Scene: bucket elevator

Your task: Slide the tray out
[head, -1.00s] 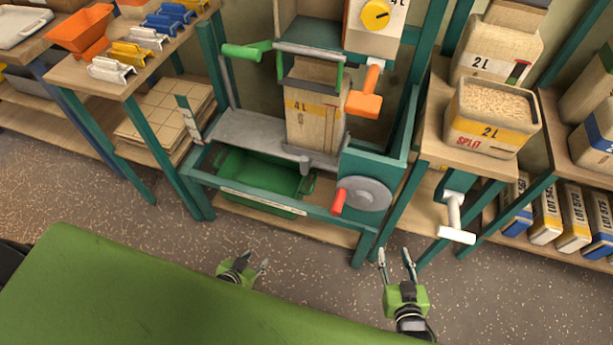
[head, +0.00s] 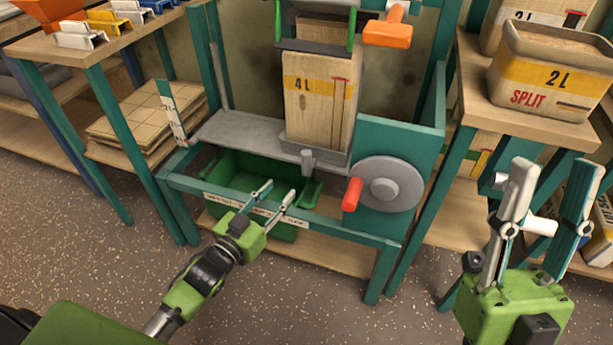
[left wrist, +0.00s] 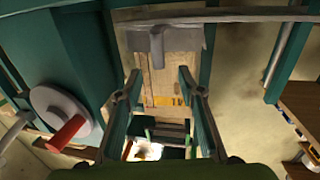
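The green tray (head: 232,172) sits low inside the teal frame of the elevator, behind its labelled front rail (head: 255,210). A green handle (head: 312,191) shows at its right end. My left gripper (head: 281,188) is open and empty, with its fingertips over the tray's front area in the head view. I cannot tell whether it touches the tray. The left wrist view shows its two fingers (left wrist: 160,85) spread apart. My right gripper (head: 560,165) is open and empty at the lower right, in front of the right-hand stand.
A grey disc (head: 391,187) with a red knob (head: 352,194) stands right of the tray. A 4L wooden box (head: 313,100) stands above it. Shelves flank the frame on both sides. The speckled floor (head: 300,290) in front is clear.

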